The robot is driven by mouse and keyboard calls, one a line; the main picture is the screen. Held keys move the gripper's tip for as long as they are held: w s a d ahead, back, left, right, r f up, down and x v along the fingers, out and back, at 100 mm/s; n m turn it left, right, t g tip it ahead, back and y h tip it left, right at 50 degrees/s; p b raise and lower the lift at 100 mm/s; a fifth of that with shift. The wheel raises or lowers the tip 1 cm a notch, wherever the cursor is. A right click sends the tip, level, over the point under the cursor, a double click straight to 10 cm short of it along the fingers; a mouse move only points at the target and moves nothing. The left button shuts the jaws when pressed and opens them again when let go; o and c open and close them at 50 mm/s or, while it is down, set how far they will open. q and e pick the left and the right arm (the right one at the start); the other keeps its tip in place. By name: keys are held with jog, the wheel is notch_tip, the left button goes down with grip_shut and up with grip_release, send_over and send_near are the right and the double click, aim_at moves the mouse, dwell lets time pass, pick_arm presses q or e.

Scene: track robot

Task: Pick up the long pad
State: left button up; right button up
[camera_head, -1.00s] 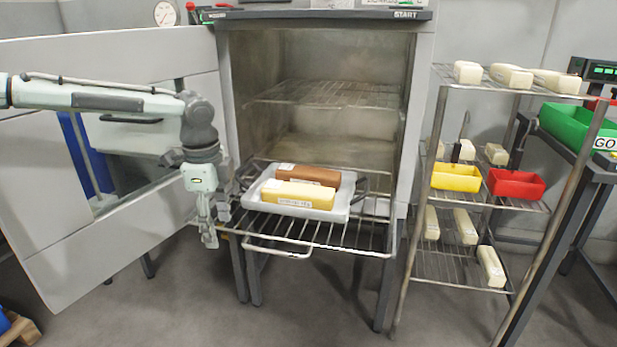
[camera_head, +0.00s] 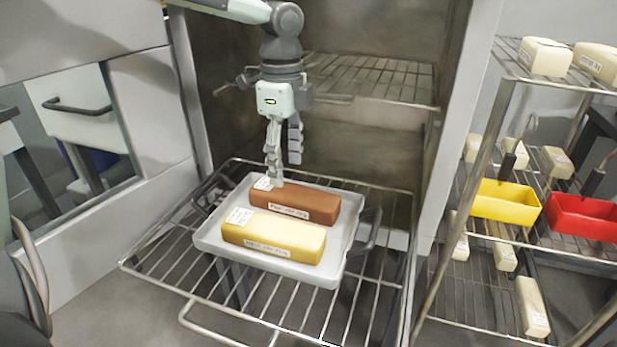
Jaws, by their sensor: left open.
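A brown long pad (camera_head: 318,203) and a yellow long pad (camera_head: 290,232) lie side by side on a light grey tray (camera_head: 215,238). Both carry white labels, and the brown one is farther back. The tray rests on a pulled-out wire rack (camera_head: 160,270) at the oven's mouth. My left gripper (camera_head: 285,170) is open and points down above the back edge of the brown pad, near its left end. One finger overlaps the pad's edge in the picture; I cannot tell whether it touches. My right gripper is not in view.
The open oven chamber (camera_head: 385,148) with an upper wire shelf (camera_head: 370,80) is behind the tray. A wire stand at right holds pale blocks (camera_head: 545,56), a yellow bin (camera_head: 505,202) and a red bin (camera_head: 585,217). The tray has a dark handle (camera_head: 368,230) on its right.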

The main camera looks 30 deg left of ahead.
aim_at(292, 189)
pick_arm(q)
jog(key=shift+w, duration=0.3)
jog(key=shift+a+f, duration=0.1)
jog(key=shift+f, duration=0.25)
jog(key=shift+s+f, duration=0.15)
jog(key=shift+f, duration=0.7)
jog(key=f, duration=0.4)
jog(key=shift+w+d+f+b, duration=0.25)
jog(key=shift+d+f+b, duration=0.05)
jog(key=shift+d+b, duration=0.05)
jog(key=shift+f, duration=0.3)
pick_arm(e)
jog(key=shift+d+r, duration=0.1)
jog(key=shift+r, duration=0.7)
pick_arm(q)
jog(key=shift+c, duration=0.2)
jog(key=c, duration=0.9)
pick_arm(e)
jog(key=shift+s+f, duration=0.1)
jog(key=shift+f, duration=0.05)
pick_arm(q)
jog(key=shift+r, duration=0.15)
